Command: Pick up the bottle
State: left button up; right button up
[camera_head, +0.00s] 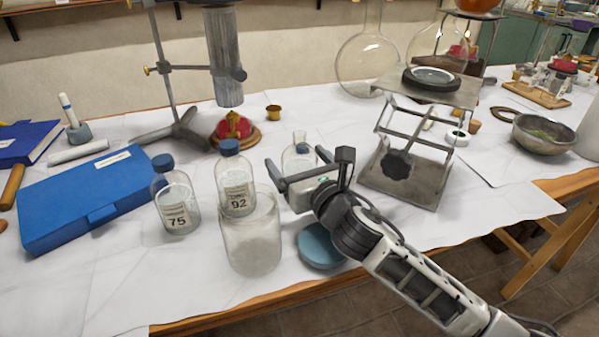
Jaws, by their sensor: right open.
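I cannot tell how much gap lies between the fingers and the glass. A second blue-capped bottle labelled 75 (176,207) stands to the left. A third blue-capped bottle labelled 92 (237,186) shows above a wide glass jar (252,245); I cannot tell whether it is in or behind it. My left gripper is not in view.
A round blue lid (320,247) lies below my gripper, near the table's front edge. A metal lab jack (430,187) stands to the right. A blue case (85,197) lies at the left. A stand (172,130) and a red dome-shaped object (234,128) are behind the bottles.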

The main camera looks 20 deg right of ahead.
aim_at(303, 140)
jog(key=shift+r, duration=0.1)
jog(key=c, duration=1.3)
notch_tip(303, 140, up, 5)
jog(key=shift+r+p, duration=0.15)
jog(key=shift+p, duration=1.05)
jog(key=shift+c, duration=0.2)
notch_tip(303, 140, up, 4)
jog(key=shift+f+p, duration=0.1)
jog(key=shift+p, duration=0.55)
jog(key=shift+r, duration=0.35)
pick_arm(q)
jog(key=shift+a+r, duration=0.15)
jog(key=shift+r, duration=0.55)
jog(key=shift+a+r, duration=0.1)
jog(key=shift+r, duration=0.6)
pick_arm(e)
jog(key=shift+r, duration=0.1)
